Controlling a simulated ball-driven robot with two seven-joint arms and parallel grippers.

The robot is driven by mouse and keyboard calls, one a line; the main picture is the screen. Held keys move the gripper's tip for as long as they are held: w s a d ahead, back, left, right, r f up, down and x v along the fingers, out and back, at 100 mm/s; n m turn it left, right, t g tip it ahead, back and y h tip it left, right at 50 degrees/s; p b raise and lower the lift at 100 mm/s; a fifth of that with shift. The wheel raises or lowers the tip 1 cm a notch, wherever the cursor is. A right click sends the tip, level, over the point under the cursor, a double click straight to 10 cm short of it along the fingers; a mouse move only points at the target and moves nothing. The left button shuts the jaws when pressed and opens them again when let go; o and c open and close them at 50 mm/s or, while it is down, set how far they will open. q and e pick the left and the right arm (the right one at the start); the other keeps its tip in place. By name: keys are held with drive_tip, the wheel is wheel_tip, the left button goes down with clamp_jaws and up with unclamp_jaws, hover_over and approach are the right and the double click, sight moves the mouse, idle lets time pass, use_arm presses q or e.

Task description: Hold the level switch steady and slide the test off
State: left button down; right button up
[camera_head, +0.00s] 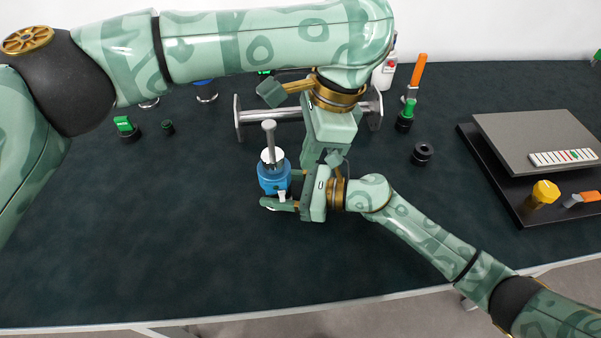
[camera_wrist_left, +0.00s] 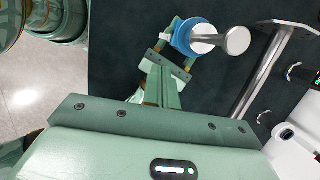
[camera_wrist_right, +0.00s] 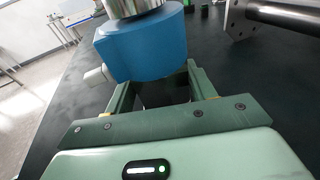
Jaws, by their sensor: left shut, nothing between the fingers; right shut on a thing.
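The level switch (camera_head: 273,180) has a blue round housing, a white top and a grey rod with a disc-shaped end. It stands upright in the head view, and its blue housing (camera_wrist_right: 145,48) fills the upper middle of the right wrist view. My right gripper (camera_head: 284,190) is shut on the housing from the right, one finger on each side. A small pale tab (camera_wrist_right: 96,77) sticks out of the housing's side. My left gripper (camera_wrist_left: 163,88) is shut and empty, close to my right gripper's palm and apart from the switch. Its fingertips are partly hidden in the head view.
A metal bar on end plates (camera_head: 238,118) lies behind the switch. Green-topped switches (camera_head: 125,127), a black ring (camera_head: 422,153) and an orange-handled tool (camera_head: 417,72) stand around. A dark case (camera_head: 497,190) with a yellow knob (camera_head: 545,192) is right. The mat's front left is clear.

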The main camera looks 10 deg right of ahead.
sight(282, 197)
use_arm(q)
drive_tip(key=x, duration=0.9)
drive_tip(key=shift+f, duration=0.3)
drive_tip(key=shift+a, duration=0.1)
drive_tip(key=shift+a, duration=1.1)
use_arm(e)
drive_tip(key=shift+a, duration=0.1)
use_arm(q)
drive_tip(key=v, duration=1)
use_arm(e)
drive_tip(key=o, duration=1.1)
